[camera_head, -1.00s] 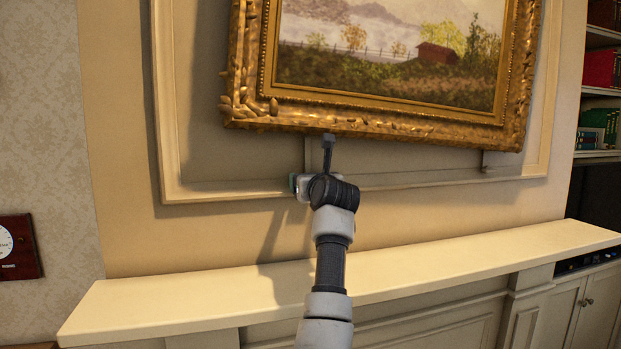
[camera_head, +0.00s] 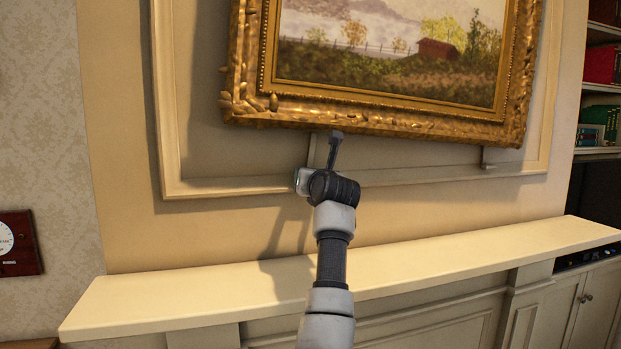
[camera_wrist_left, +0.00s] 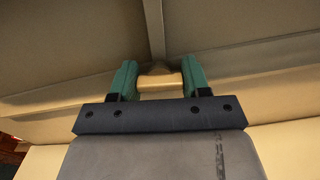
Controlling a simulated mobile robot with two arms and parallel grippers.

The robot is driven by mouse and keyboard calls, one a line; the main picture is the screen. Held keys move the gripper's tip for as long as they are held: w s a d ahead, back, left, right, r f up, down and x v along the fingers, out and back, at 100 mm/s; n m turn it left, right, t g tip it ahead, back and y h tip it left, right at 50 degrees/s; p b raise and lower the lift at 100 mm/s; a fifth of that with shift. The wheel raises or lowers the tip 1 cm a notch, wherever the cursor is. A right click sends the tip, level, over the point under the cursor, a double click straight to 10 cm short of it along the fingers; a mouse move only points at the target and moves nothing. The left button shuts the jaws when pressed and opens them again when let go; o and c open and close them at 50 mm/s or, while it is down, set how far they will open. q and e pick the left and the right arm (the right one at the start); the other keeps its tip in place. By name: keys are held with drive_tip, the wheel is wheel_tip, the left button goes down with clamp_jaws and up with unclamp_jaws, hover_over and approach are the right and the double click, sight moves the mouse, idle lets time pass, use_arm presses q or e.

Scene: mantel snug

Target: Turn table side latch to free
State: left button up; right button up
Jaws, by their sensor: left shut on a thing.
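In the left wrist view, the two green fingers of my left gripper (camera_wrist_left: 160,82) are closed on either side of a small cream block, which I take to be the latch (camera_wrist_left: 158,80). It sits against the cream wall, under a narrow vertical strip. In the head view my left gripper (camera_head: 304,181) is at the panel moulding just below the gilt picture frame (camera_head: 400,125). My own wrist hides most of the fingers and the held latch there. The latch's exact angle cannot be told. My right gripper is not in view.
A cream mantel shelf (camera_head: 200,297) runs below my arm. A small cream piece (camera_head: 487,160) juts below the picture frame at the right. Bookshelves (camera_head: 598,135) stand at the far right, and a dark wooden plaque (camera_head: 18,245) hangs at the far left.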

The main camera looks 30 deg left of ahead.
use_arm(q)
drive_tip(key=m, duration=0.4)
drive_tip(key=m+p, duration=0.1)
drive_tip(key=m, duration=0.4)
drive_tip(key=m+p, duration=0.1)
drive_tip(key=m, duration=0.2)
drive_tip(key=shift+r, duration=0.1)
drive_tip(key=shift+m+p, duration=0.95)
drive_tip(key=shift+m, duration=1.25)
drive_tip(key=o, duration=0.9)
drive_tip(key=shift+f, duration=0.2)
